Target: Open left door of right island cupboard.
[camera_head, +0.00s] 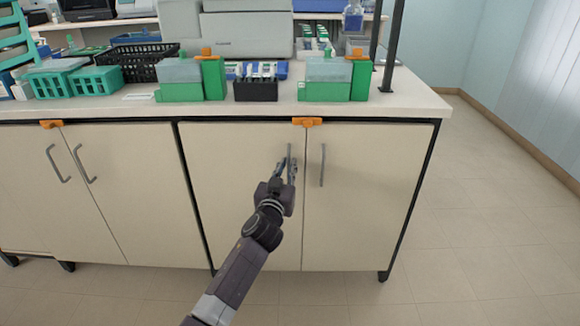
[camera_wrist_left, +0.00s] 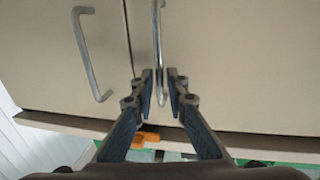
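The right island cupboard's left door (camera_head: 235,190) looks shut, its front level with the right door (camera_head: 370,200). The left door's grey upright bar handle (camera_head: 289,150) sits near the door's right edge. My left gripper (camera_head: 286,166) is at this handle. In the left wrist view the same handle (camera_wrist_left: 157,40) runs down between the fingers of my left gripper (camera_wrist_left: 162,82). The fingers stand apart, with a gap on the right side of the handle. Whether the left finger touches it I cannot tell. My right gripper is not in view.
The right door's handle (camera_head: 322,165) is close to the right of my gripper. An orange latch piece (camera_head: 307,122) sits above the door seam. The countertop (camera_head: 410,102) overhangs and carries green staining boxes (camera_head: 325,92). Floor to the right (camera_head: 480,230) is clear.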

